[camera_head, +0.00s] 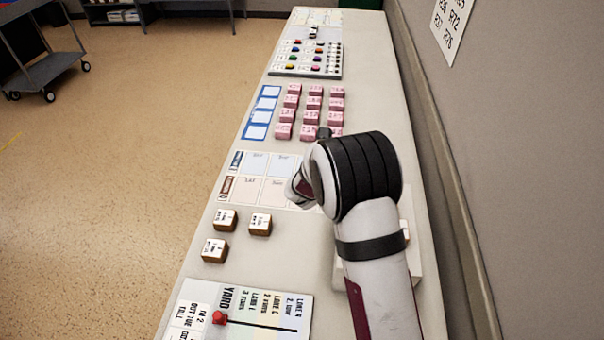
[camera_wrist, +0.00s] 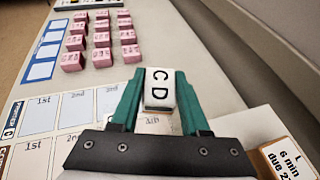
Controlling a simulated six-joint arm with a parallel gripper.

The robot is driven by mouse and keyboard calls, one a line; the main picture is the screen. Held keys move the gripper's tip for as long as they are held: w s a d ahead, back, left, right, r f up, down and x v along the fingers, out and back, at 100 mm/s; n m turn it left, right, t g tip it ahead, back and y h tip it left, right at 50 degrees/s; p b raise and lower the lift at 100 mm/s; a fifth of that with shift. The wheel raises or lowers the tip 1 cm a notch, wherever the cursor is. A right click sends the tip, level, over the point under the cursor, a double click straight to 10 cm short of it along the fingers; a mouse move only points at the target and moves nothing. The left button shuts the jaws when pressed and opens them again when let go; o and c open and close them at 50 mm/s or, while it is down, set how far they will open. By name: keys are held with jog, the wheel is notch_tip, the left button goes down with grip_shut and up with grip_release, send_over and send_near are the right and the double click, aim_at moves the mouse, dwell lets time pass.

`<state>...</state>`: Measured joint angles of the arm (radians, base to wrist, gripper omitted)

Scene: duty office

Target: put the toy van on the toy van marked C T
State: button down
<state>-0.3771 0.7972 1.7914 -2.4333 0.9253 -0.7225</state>
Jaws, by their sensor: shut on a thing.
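My gripper (camera_wrist: 160,76) has teal fingers and is shut on a small white-topped block marked C D (camera_wrist: 159,90). The held thing's sides are mostly hidden, so I cannot tell whether it is a toy van. It is over the chart with ordinal columns; its height above the counter is unclear. In the head view my arm hides the held thing. I cannot make out a toy van marked C T in either view. A small black-and-white object (camera_head: 313,32) stands at the far end, too small to identify.
Several pink lettered blocks (camera_head: 314,109) stand beyond the chart, beside a blue-framed slot card (camera_head: 262,113). A board with coloured pieces (camera_head: 282,70) lies farther off. Three wooden-sided blocks (camera_head: 225,220) and a YARD panel (camera_head: 260,315) are nearer. A wall bounds the counter's right.

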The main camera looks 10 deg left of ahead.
jog(key=shift+m+h, duration=0.5)
jog(key=a+f, duration=0.2)
jog(key=w+a+f, duration=0.1)
jog(key=a+f, duration=0.1)
jog(key=a, duration=0.1)
jog(key=w+a+f, duration=0.1)
jog(key=a, duration=0.1)
jog(key=shift+a+f, duration=0.35)
jog(key=shift+f, duration=0.05)
jog(key=shift+w+a+f, duration=0.1)
jog(key=shift+a+f, duration=0.05)
jog(key=shift+f, duration=0.95)
jog(key=shift+a+f, duration=0.1)
jog(key=shift+f, duration=0.95)
jog(key=shift+f, duration=0.1)
jog(key=shift+c, duration=2)
grip_release()
